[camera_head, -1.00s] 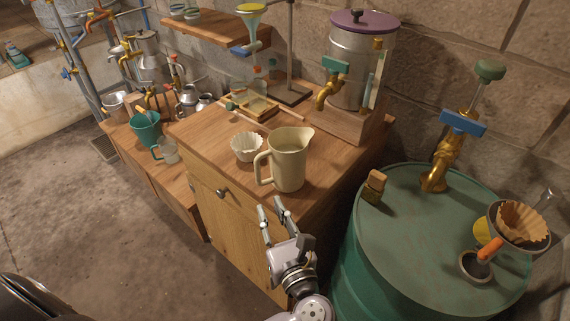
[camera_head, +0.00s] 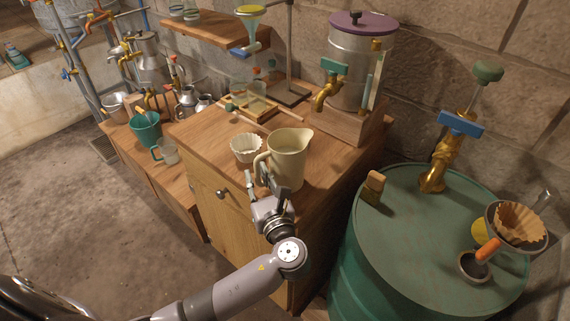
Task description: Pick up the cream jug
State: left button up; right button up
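The cream jug (camera_head: 288,160) stands upright on the wooden cabinet top, near its front edge. Its spout points to the right and its handle faces left and towards me. My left gripper (camera_head: 257,176) is at the handle, with its fingers apart, one on the left of the handle and the other close to the jug's body. The fingers hide the lower part of the handle, and I cannot tell whether they touch it. My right gripper is not in view.
A white fluted cup (camera_head: 246,148) stands just left of the jug. A metal urn (camera_head: 352,75) with a brass tap stands behind it. A green drum (camera_head: 420,245) at the right carries a small block (camera_head: 373,187) and a filter holder (camera_head: 515,228). A teal cup (camera_head: 146,130) stands lower left.

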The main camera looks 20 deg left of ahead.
pick_arm(q)
jog(key=shift+c, duration=0.5)
grip_shut()
jog(key=shift+r, duration=0.1)
